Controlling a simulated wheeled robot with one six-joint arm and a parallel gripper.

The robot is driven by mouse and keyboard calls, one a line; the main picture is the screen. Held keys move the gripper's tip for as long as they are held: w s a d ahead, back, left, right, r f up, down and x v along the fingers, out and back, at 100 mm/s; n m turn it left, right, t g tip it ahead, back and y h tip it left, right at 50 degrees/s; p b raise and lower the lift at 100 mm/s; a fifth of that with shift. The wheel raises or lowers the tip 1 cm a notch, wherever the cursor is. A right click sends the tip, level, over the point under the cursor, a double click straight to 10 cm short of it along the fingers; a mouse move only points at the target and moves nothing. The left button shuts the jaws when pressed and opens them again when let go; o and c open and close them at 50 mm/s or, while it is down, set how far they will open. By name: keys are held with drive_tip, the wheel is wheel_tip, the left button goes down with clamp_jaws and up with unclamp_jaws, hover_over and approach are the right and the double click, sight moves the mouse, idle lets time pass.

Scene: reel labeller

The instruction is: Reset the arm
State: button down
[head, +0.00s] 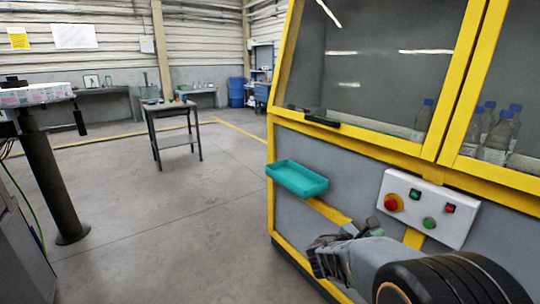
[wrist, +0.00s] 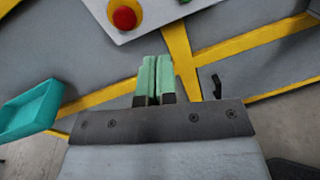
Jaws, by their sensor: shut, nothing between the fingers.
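My arm reaches in from the lower right of the head view, in front of a grey and yellow machine (head: 335,165). My gripper shows in the wrist view (wrist: 154,62), where its two green fingers are shut together with nothing between them. In the head view the arm's end is low, beneath the control panel, and its fingers are hard to make out. The white control panel (head: 455,208) carries a red stop button (head: 392,203) and green buttons. The red button (wrist: 124,18) also shows above the fingers in the wrist view.
A teal tray (head: 297,179) is fixed to the machine's front, left of my arm; it also shows at the left of the wrist view (wrist: 28,112). Several bottles (head: 497,135) stand behind the machine's glass. A small table (head: 170,106) stands farther back. The floor at left centre is clear.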

drive_tip(key=s+a+r+m+g+y+p, duration=0.3)
drive_tip(key=s+r+m+g+y+p, duration=0.5)
drive_tip(key=s+m+p, duration=0.45)
drive_tip(key=s+a+r+m+t+y+p, duration=0.4)
drive_tip(key=a+r+m+y+p, duration=0.4)
drive_tip(key=a, duration=0.3)
drive_tip(key=shift+s+a+r, duration=0.2)
drive_tip(key=shift+a+r, duration=0.05)
drive_tip(key=shift+r, duration=0.3)
drive_tip(key=shift+d, duration=0.1)
